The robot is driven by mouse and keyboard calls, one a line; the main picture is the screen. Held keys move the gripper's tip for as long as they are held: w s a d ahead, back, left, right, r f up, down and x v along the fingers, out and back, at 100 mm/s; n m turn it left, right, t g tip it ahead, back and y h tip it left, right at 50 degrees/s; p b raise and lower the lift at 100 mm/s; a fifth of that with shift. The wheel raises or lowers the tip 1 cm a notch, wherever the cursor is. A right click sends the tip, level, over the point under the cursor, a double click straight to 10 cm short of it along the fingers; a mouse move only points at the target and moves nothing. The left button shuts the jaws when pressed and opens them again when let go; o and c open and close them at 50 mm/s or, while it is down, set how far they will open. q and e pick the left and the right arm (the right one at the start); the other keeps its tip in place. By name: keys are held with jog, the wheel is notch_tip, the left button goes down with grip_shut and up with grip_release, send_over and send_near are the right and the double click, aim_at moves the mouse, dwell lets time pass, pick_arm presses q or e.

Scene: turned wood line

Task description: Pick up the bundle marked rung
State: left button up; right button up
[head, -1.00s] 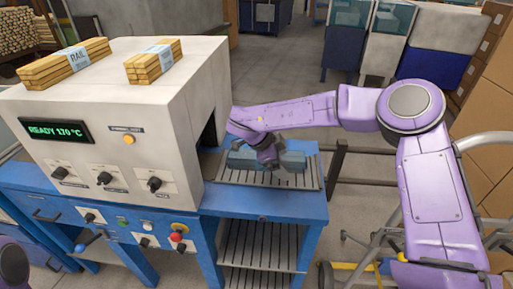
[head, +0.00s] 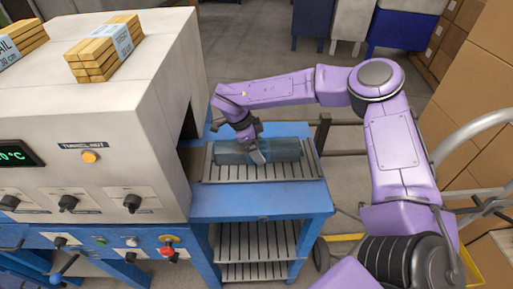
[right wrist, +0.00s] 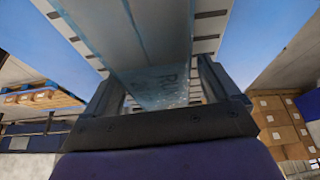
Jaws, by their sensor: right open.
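A grey-blue wrapped bundle (head: 287,149) lies on the slatted outfeed of the blue table, beside the machine's tunnel opening. My right gripper (head: 256,153) is over the middle of this bundle, pointing down, with its jaws open. In the right wrist view the wrapped bundle (right wrist: 150,35) runs between the two open fingers (right wrist: 166,92). Whether the fingers touch the bundle I cannot tell. My left gripper is out of view.
On top of the white machine (head: 150,80) lie two bundles of bare wood strips, a nearer one (head: 98,62) and one cut off at the left (head: 22,40). The machine stands close left of my right gripper. Cardboard boxes (head: 480,110) are stacked at right.

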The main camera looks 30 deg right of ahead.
jog(key=shift+d+f, duration=0.2)
jog(key=shift+f, duration=0.3)
jog(key=shift+s+d+f, duration=0.1)
jog(key=shift+s+d, duration=0.05)
jog(key=shift+s, duration=0.15)
jog(key=c, duration=1.4)
jog(key=shift+w, duration=0.1)
